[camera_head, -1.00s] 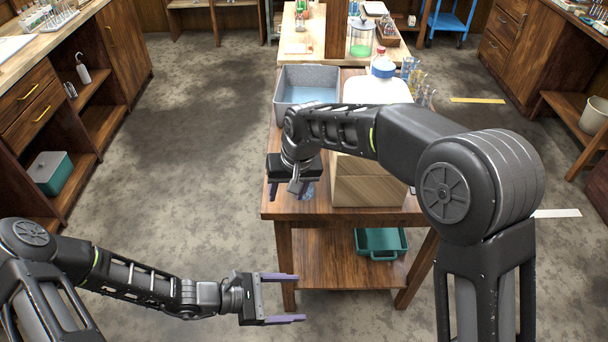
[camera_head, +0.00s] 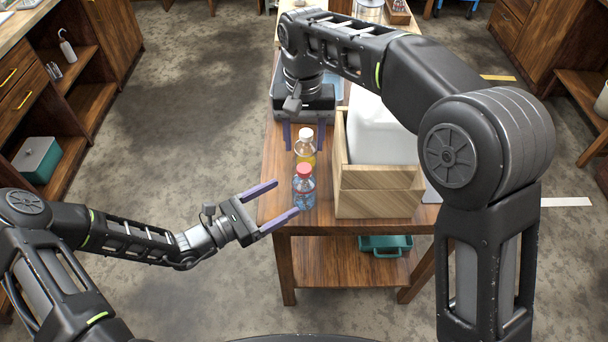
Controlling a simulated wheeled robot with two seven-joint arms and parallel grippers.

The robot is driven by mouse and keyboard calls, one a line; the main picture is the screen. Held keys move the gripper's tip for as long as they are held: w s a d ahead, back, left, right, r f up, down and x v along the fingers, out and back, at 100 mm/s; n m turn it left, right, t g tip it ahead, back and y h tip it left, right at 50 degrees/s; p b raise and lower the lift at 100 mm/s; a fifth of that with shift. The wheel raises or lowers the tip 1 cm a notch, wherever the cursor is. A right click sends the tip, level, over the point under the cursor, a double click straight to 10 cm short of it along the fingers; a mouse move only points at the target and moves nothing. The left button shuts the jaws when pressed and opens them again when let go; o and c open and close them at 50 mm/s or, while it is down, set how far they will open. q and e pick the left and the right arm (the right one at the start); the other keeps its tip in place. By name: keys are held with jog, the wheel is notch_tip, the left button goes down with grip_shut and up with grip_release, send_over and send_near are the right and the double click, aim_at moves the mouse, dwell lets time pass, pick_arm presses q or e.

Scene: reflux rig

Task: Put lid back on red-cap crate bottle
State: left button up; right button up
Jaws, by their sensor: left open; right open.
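A bottle with a red cap (camera_head: 303,170) and blue liquid (camera_head: 303,192) stands upright at the table's front left, beside the wooden crate (camera_head: 378,203). The red cap appears seated on its top. A bottle with a white cap (camera_head: 305,134) and orange-yellow liquid stands just behind it. My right gripper (camera_head: 303,148) points down, open, its fingers to either side of the white-capped bottle in the picture; I cannot tell their depth. My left gripper (camera_head: 287,197) is open at the table's left edge, its fingers pointing toward the red-capped bottle and apparently not around it.
A large white container (camera_head: 378,135) stands in or behind the crate. My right arm hides much of the table's back, including most of the blue-grey tub (camera_head: 332,85). A teal bin (camera_head: 385,245) sits on the lower shelf.

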aim_at(305, 186)
pick_arm(q)
jog(key=shift+w, duration=0.1)
jog(key=shift+s+r, duration=0.1)
jog(key=shift+s, duration=0.15)
jog(key=shift+x, duration=4)
grip_shut()
